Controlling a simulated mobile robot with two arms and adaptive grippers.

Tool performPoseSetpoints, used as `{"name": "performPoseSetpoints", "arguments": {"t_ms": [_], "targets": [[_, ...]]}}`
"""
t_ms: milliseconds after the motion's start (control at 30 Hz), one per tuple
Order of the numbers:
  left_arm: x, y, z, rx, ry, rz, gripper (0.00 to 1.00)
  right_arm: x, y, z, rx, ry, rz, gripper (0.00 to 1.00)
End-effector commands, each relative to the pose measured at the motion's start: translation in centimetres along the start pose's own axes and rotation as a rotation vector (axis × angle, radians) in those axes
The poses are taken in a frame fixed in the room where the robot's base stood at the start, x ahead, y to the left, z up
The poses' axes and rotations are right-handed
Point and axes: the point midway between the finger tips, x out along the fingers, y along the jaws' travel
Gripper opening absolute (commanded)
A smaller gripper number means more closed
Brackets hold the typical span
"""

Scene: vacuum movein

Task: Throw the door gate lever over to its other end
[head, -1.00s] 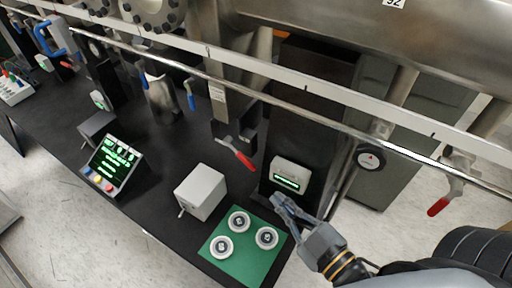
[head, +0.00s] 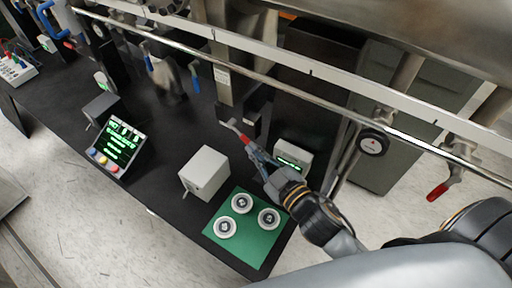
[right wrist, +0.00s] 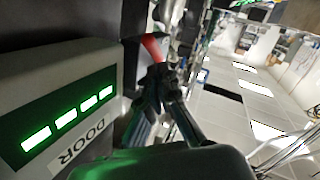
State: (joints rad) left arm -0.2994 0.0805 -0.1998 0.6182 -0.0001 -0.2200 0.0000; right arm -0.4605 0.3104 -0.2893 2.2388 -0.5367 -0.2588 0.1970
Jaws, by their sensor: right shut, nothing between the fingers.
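The door gate lever, with its red grip (head: 243,138), sits on a dark valve body at the middle of the bench and slants down and to the right. The red grip also shows in the right wrist view (right wrist: 152,46), partly hidden by my fingers. My right gripper (head: 252,152) is shut and empty, its fingertips close to the end of the red grip. I cannot tell if they touch it. In the right wrist view the fingertips (right wrist: 158,78) come together just below the red. My left gripper is not in view.
The door readout box (head: 293,155), labelled DOOR in the right wrist view (right wrist: 65,100), stands right beside my gripper. A grey box (head: 205,172) and a green mat (head: 240,248) with three round fittings lie in front. A long rail (head: 290,88) crosses above.

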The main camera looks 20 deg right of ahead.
Motion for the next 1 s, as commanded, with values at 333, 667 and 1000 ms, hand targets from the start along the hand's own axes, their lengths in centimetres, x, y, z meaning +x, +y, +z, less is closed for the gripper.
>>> {"name": "performPoseSetpoints", "arguments": {"t_ms": [333, 667, 1000], "targets": [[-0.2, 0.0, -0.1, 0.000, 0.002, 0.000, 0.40, 0.7, 0.0, 0.7, 0.001, 0.000, 0.000, 0.00], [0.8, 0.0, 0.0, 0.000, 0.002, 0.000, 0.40, 0.7, -0.3, 1.2, 0.009, 0.015, 0.008, 0.00], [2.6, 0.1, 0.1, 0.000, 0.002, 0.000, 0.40, 0.9, -0.5, 1.5, 0.030, 0.061, 0.029, 0.00]]}}
